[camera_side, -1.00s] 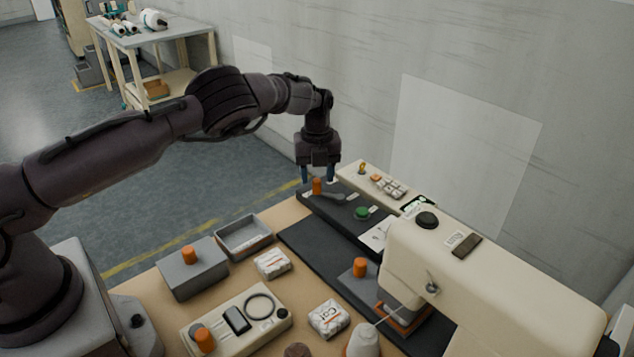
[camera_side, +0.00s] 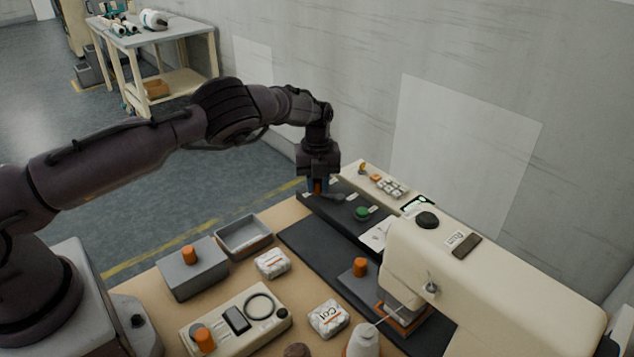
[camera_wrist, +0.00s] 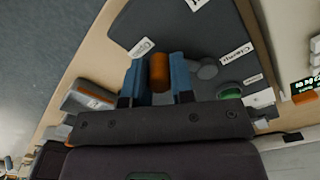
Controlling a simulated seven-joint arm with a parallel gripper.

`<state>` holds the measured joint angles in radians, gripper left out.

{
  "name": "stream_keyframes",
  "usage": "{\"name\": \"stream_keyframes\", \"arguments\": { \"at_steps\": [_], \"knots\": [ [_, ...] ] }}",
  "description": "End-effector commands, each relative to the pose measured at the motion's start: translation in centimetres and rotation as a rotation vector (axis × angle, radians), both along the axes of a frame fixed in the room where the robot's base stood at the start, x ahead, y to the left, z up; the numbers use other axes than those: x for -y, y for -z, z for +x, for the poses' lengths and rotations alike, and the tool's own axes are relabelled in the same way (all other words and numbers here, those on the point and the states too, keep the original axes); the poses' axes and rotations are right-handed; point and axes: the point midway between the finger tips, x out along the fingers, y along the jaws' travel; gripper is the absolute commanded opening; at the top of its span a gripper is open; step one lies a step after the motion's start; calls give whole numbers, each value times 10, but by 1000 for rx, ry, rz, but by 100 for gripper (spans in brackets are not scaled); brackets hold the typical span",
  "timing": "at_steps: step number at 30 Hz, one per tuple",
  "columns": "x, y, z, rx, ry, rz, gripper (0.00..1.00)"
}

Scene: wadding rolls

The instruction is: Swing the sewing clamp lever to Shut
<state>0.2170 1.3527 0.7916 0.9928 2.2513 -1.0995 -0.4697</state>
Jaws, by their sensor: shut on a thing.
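The sewing clamp lever has an upright orange knob (camera_wrist: 160,72) and a grey arm that runs to a round grey pivot (camera_wrist: 207,71) on a dark panel (camera_wrist: 150,20). My gripper (camera_side: 317,188) is at the far left end of the panel, pointing down. Its blue fingers (camera_wrist: 158,78) are shut on the orange knob, one on each side. White labels lie around the lever; the one left of the knob (camera_wrist: 142,47) seems to read Open, and another (camera_wrist: 237,53) reads Clamp. A third label (camera_wrist: 196,4) is cut off at the top edge.
A green button (camera_side: 362,213) sits on the panel right of the lever. A cream control strip (camera_side: 385,184) with keys runs behind it. The cream sewing machine (camera_side: 490,285) stands at the right. A grey box with an orange knob (camera_side: 190,255) and an open tray (camera_side: 244,238) are at front left.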

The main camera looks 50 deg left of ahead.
Motion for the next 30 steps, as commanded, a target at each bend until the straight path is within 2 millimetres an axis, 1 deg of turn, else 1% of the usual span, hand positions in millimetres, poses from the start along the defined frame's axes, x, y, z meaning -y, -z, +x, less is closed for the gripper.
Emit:
{"name": "stream_keyframes", "arguments": {
  "at_steps": [5,11,20,30],
  "knots": [
    [-2,-1,3,0,52,1,0],
    [-4,-1,10,1,178,2,0],
    [-8,-1,24,0,454,2,0],
    [-6,-1,40,1,745,3,0]
  ]
}}
